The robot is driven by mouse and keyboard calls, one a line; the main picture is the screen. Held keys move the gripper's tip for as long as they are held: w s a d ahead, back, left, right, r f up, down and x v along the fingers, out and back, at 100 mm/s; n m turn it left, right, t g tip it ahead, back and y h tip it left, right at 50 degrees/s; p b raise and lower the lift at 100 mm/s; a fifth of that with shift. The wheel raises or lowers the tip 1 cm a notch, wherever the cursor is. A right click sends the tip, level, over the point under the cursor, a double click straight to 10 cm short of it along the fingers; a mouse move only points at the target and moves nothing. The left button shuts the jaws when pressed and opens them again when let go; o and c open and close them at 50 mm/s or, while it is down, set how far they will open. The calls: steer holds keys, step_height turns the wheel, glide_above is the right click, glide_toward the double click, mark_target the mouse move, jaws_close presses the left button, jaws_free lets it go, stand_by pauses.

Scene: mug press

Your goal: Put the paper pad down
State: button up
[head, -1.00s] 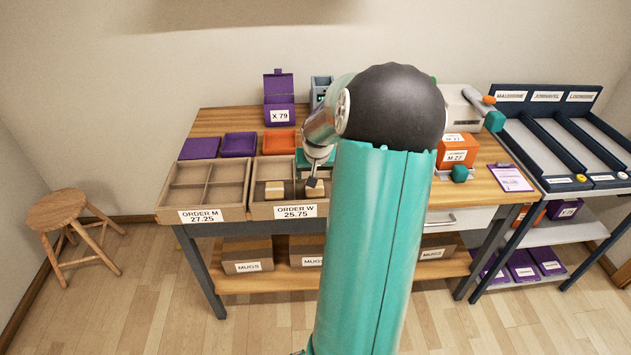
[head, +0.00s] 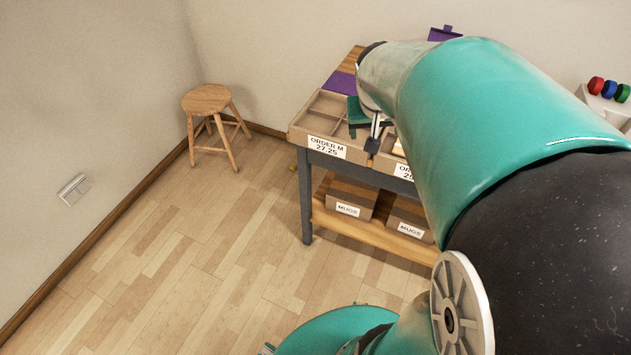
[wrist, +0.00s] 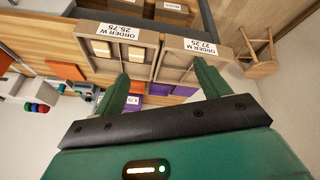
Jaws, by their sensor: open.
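Two cream blocks that look like paper pads lie in the order W tray (wrist: 118,41): one pad (wrist: 101,48) and the other pad (wrist: 136,54) in neighbouring compartments in the upside-down wrist view. In the head view, my arm hides most of that tray and only a sliver of cream shows. My gripper (wrist: 161,70) is open, with nothing visible between its fingers. In the head view, my gripper (head: 366,130) is above the order M tray (head: 326,147), near its border with the order W tray.
The order M tray's visible compartments are empty. Boxes marked MUGS (head: 349,198) stand on the lower shelf. A wooden stool (head: 207,102) stands left of the bench, by the wall. The floor in front is clear. My arm covers the bench's right part.

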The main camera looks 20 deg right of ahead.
steer(key=s+a+r+n+t+y, duration=0.1)
steer(key=s+a+n, duration=0.1)
steer(key=s+a, duration=0.3)
steer(key=s+a+r+n+y, duration=0.2)
steer(key=s+a, duration=0.4)
steer(key=a, duration=0.7)
steer(key=shift+s+a+r+n+t, duration=0.25)
steer(key=shift+s+a+n+t, duration=0.05)
steer(key=shift+a+n+t, duration=0.1)
steer(key=c, duration=0.8)
steer(key=shift+d, duration=0.2)
steer(key=shift+c, duration=0.2)
